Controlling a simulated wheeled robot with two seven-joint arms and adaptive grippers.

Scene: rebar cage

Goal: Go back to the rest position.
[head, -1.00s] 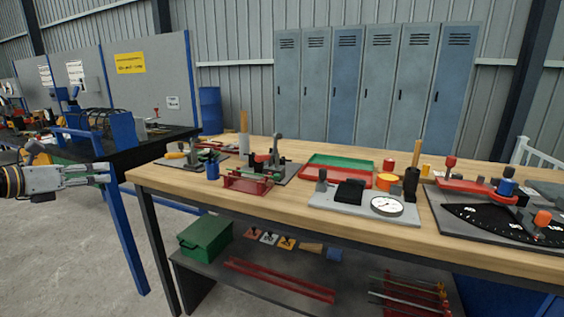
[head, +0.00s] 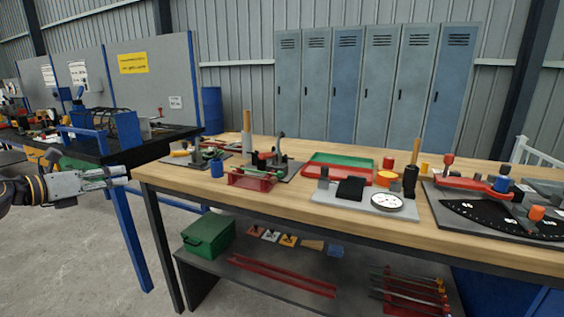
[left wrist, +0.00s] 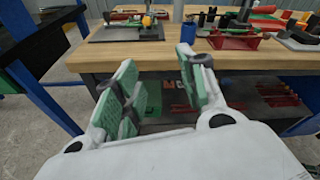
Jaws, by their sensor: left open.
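My left gripper (head: 118,177) is at the left of the head view, in the air just left of the wooden workbench's (head: 300,208) near left corner. Its fingers point right and hold nothing. In the left wrist view its two green-padded fingers (left wrist: 155,85) stand apart, with the bench front and lower shelf beyond them. My right gripper does not show in either view.
The bench carries a blue cup (head: 217,168), a red stand (head: 252,180), a green-and-red tray (head: 338,168) and a plate with a dial gauge (head: 387,201). A green box (head: 208,236) is on the lower shelf. A black table (head: 120,147) stands behind my left arm.

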